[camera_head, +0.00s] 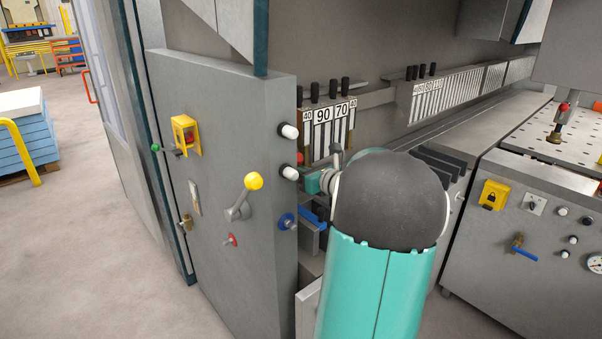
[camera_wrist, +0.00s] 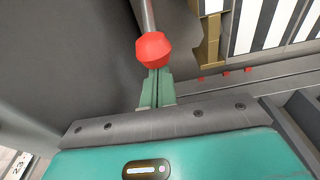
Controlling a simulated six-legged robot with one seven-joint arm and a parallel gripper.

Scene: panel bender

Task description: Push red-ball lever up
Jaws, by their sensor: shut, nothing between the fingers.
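The red ball (camera_wrist: 153,50) sits at the end of a grey lever rod (camera_wrist: 148,15) in the wrist view. My gripper (camera_wrist: 158,76) has its two green fingers together, with nothing between them. The fingertips reach the ball's lower edge in the picture and are partly hidden by it. I cannot tell whether they touch it. In the head view a small red bit (camera_head: 300,158) shows at the panel's edge, left of my teal gripper (camera_head: 312,183). My own arm hides much of that area.
Striped numbered tooling (camera_head: 326,130) is behind. A machine table (camera_head: 540,180) is at right.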

